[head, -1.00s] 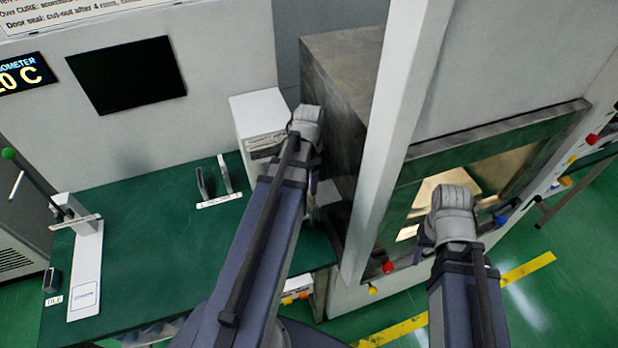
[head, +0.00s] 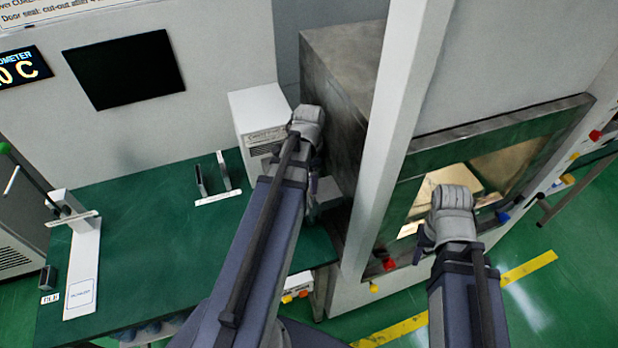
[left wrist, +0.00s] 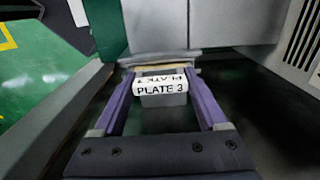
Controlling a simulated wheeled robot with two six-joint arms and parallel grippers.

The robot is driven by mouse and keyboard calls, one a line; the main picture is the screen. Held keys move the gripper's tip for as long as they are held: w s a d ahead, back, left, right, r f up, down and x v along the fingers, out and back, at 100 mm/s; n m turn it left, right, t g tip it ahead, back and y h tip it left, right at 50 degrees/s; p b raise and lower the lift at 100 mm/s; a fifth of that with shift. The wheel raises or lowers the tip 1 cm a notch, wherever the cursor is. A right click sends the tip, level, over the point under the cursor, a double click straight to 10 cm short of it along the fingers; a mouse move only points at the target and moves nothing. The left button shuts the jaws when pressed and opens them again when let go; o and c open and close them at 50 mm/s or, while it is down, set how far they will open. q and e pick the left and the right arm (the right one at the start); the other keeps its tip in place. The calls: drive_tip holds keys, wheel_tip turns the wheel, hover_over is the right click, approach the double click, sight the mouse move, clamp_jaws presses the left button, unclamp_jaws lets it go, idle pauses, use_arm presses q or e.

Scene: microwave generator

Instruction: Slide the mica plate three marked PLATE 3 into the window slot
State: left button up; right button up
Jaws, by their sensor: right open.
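In the left wrist view a white tab (left wrist: 160,88) marked PLATE 3 sits between the purple fingers of my left gripper (left wrist: 158,78). The fingers touch both of its ends, so the gripper looks shut on it. A thin tan edge lies just beyond the tab, against a pale grey surface. I cannot tell whether any of the plate is in a slot. The window slot cannot be made out.
A white box (head: 262,125) and grey metal box (head: 338,85) stand close to the left arm. A white post (head: 385,160) rises between the arms. A lit opening (head: 510,165) is at right. The green bench (head: 150,230) has free room; a small rack (head: 218,197) stands there.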

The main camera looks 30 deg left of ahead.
use_arm(q)
drive_tip(key=o, duration=0.4)
drive_tip(key=shift+c, duration=0.2)
drive_tip(key=shift+r, duration=0.1)
wheel_tip(320, 180, up, 8)
drive_tip(key=p, duration=0.8)
drive_tip(key=shift+f, duration=0.25)
